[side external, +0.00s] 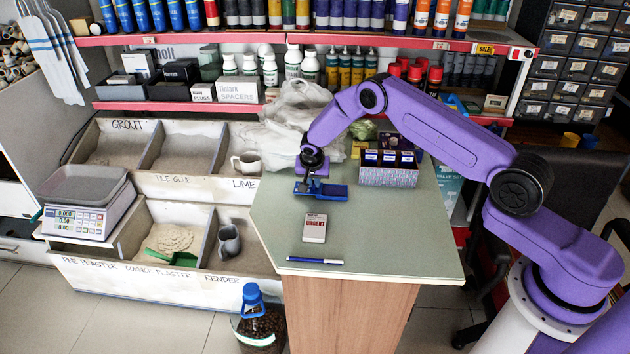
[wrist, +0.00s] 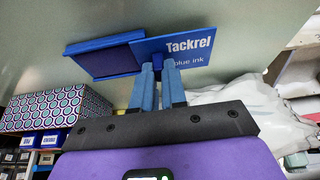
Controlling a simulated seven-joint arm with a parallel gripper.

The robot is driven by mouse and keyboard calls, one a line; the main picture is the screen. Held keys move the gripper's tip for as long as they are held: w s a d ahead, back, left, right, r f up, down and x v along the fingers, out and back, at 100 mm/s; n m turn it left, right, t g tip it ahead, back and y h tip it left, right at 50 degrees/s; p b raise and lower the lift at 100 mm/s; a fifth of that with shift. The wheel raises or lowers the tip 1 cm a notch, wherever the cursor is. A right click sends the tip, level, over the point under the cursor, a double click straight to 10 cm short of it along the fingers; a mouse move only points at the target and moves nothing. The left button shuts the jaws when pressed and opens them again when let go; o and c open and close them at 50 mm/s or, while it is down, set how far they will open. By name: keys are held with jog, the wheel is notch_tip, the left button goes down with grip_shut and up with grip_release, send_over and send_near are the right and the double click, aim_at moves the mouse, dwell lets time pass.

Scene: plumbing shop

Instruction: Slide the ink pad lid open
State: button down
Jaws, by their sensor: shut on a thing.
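The blue ink pad (side external: 332,193) lies on the counter's grey-green top, and its dark inking surface (wrist: 105,61) shows at the left in the wrist view. Its blue lid (wrist: 187,50), printed "Tackrel" and "blue ink", is displaced to the right in the wrist view, leaving part of the pad uncovered. My gripper (side external: 309,184) is down at the ink pad. Its blue fingers (wrist: 158,70) are close together at the lid's near edge, shut on the lid. The exact contact is hidden behind the fingertips.
A stamp box marked "URGENT" (side external: 315,228) and a blue pen (side external: 315,261) lie towards the counter's front edge. A patterned box (side external: 388,178) holding small boxes stands to the right. Crumpled plastic bags (side external: 292,118) lie behind.

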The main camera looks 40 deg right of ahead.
jog(key=c, duration=1.2)
grip_release()
jog(key=shift+o, duration=0.2)
jog(key=v, duration=1.7)
jog(key=shift+r, duration=0.2)
jog(key=shift+a, duration=0.1)
